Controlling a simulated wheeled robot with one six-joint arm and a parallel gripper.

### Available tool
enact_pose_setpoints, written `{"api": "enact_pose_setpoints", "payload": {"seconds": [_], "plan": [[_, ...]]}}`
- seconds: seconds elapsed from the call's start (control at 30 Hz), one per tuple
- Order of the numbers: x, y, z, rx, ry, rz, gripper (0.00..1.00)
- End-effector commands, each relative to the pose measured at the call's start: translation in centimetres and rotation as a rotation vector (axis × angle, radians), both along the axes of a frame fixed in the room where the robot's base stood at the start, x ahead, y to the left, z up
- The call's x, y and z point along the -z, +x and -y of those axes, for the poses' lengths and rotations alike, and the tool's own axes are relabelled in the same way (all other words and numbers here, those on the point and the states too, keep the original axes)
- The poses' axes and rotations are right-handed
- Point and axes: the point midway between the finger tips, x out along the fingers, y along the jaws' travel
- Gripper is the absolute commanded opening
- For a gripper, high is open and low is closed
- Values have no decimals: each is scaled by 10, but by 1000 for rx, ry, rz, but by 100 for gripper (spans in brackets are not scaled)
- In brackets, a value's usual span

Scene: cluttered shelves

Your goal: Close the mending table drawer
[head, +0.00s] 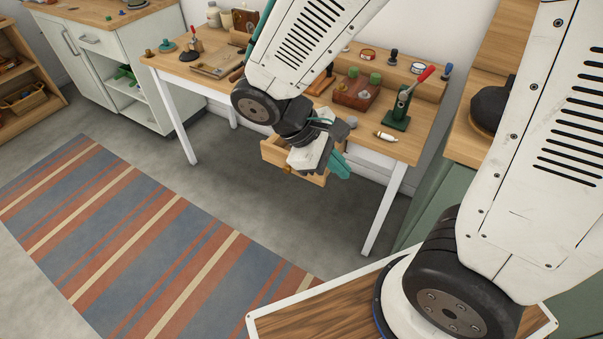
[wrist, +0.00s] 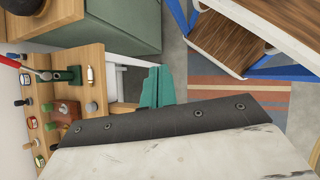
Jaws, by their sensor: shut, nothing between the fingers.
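The mending table (head: 405,150) is a wooden-topped table with white legs, standing against the wall. Its small wooden drawer (head: 272,152) sticks out from under the front edge, so it is open by some amount; my arm and gripper hide much of it. My gripper (head: 341,165) has teal fingers pressed together, holding nothing. It hangs in front of the table, over the drawer's right side in the head view; I cannot tell if it touches it. In the wrist view the shut fingers (wrist: 158,87) show beside the table (wrist: 92,50), seen turned sideways.
On the table stand a green press with a red handle (head: 401,105), a brown block with green spools (head: 356,90) and several small jars. A white cabinet (head: 105,45) stands at left, a green one (head: 425,190) at right. The striped rug (head: 130,240) is clear.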

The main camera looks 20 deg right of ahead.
Motion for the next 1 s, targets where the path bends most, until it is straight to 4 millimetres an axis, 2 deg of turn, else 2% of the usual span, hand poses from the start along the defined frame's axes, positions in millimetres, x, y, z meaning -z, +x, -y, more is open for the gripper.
{"api": "enact_pose_setpoints", "payload": {"seconds": [0.03,0.27,0.4,0.63,0.7,0.83,1.0], "plan": [[15,6,-5,-77,-47,-37,0],[77,40,-24,-463,-243,-159,0],[122,60,-42,-724,-346,-230,0],[188,92,-74,-1117,-450,-305,0],[197,105,-82,-1202,-460,-301,0],[198,122,-95,-1289,-461,-272,0],[204,130,-89,-1308,-459,-274,0]]}}
